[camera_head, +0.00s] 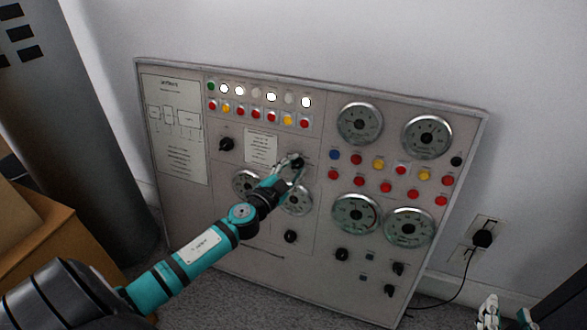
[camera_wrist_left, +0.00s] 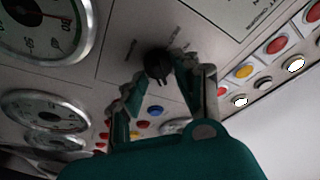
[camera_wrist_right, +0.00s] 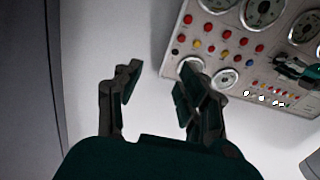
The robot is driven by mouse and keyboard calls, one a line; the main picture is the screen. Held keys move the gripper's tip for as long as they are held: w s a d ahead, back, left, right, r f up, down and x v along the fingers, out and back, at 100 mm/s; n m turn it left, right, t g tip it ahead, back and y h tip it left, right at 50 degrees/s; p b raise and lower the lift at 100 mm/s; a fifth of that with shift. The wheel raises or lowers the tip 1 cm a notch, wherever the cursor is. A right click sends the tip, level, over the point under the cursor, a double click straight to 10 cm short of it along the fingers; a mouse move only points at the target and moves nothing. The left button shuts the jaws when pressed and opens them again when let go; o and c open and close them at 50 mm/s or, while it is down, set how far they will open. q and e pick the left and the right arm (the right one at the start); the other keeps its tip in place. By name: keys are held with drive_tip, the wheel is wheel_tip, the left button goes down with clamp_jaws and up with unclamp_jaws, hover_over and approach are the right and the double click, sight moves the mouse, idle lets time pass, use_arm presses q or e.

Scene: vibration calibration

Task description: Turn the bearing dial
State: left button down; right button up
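The grey control panel (camera_head: 270,262) leans against the wall. A black dial (camera_head: 298,161) sits near its middle, partly hidden by my left gripper (camera_head: 291,166). In the left wrist view this dial (camera_wrist_left: 158,65) lies between the tips of my left gripper (camera_wrist_left: 160,74), with a fingertip close on each side. I cannot tell whether the tips press on it. The printing beside the dial is too small to read. My right gripper (camera_wrist_right: 157,82) is open and empty, away from the panel; it also shows at the lower right of the head view (camera_head: 506,314).
Other black knobs sit at the left (camera_head: 227,144) and below (camera_head: 290,236). Several round gauges (camera_head: 359,124) and coloured buttons surround the dial. A wall socket with a plugged-in cord (camera_head: 482,238) is to the right. A cardboard box (camera_head: 38,240) stands at the left.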

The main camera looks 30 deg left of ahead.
use_arm(q)
drive_tip(key=shift+r+m+p, duration=0.15)
drive_tip(key=shift+m+p, duration=0.85)
drive_tip(key=shift+m+g+h+p, duration=0.3)
drive_tip(key=shift+m+h+p, duration=0.2)
drive_tip(key=shift+m+p, duration=0.25)
use_arm(e)
drive_tip(key=s+d+f+g+h, duration=0.2)
drive_tip(key=s+d+f+g, duration=0.2)
drive_tip(key=s+f+g, duration=0.5)
use_arm(q)
drive_tip(key=shift+r+m+g+p, duration=0.1)
drive_tip(key=shift+m+g+p, duration=0.3)
drive_tip(key=shift+m+p, duration=1.4)
drive_tip(key=shift+m, duration=0.05)
use_arm(e)
drive_tip(key=s+d+f+g+h, duration=0.2)
drive_tip(key=s+f+g, duration=0.15)
drive_tip(key=s, duration=0.35)
use_arm(q)
drive_tip(key=shift+f+m+g+p, duration=0.2)
drive_tip(key=shift+m+g+p, duration=0.2)
drive_tip(key=shift+m+p, duration=0.7)
use_arm(e)
wheel_tip(320, 180, down, 8)
drive_tip(key=w+g, duration=0.1)
drive_tip(key=shift+w+f+m, duration=0.2)
drive_tip(key=shift+m, duration=0.1)
